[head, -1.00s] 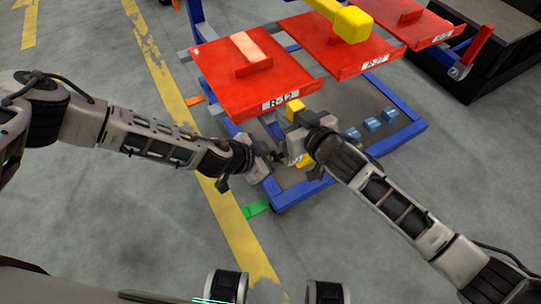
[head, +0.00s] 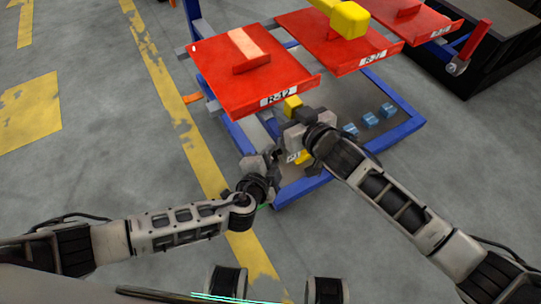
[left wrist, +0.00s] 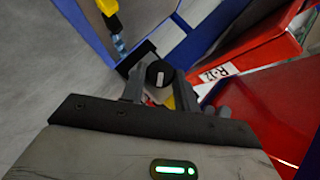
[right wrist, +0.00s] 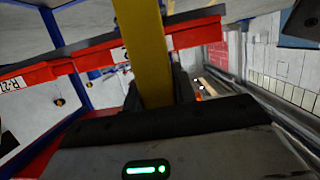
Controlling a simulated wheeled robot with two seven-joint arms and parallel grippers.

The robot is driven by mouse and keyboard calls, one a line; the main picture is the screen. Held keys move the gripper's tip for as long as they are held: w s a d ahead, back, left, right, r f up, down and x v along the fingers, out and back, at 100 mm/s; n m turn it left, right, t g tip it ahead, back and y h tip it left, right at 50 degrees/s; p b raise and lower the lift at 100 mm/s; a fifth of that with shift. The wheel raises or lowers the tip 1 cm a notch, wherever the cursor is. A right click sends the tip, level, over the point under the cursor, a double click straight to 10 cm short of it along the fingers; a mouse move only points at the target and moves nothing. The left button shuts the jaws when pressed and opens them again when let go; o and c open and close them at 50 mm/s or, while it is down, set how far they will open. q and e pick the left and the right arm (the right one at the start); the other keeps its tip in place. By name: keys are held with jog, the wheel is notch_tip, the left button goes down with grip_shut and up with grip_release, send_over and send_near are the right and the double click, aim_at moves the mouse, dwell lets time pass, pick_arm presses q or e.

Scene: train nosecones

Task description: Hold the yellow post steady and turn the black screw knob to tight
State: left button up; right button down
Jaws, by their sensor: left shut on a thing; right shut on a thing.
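The yellow post (head: 292,103) stands under the front red shelf. It runs between the fingers of my right gripper (head: 295,134), which is shut on it. In the right wrist view the yellow post (right wrist: 148,50) passes upright between the dark fingers (right wrist: 157,90). The black screw knob (left wrist: 160,73) shows in the left wrist view as a round dark end with a white mark. The fingers of my left gripper (left wrist: 160,88) are shut on its sides. In the head view my left gripper (head: 276,158) is just below and left of the right one, and the knob is hidden there.
Red shelves, the nearest labelled R-12 (head: 245,80), hang over the work spot. A blue frame (head: 300,192) surrounds the grey base, where several light blue blocks (head: 369,120) sit to the right. A yellow bar (head: 349,20) sticks out above. Floor at left is clear.

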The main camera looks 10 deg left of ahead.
pick_arm(q)
jog(key=shift+d+f+m+t, duration=0.1)
jog(key=shift+f+m+t, duration=0.05)
jog(key=shift+m+t, duration=0.65)
jog(key=shift+s+t, duration=0.1)
jog(key=shift+t, duration=0.2)
jog(key=o, duration=0.9)
jog(key=shift+o, duration=0.2)
notch_tip(320, 180, up, 10)
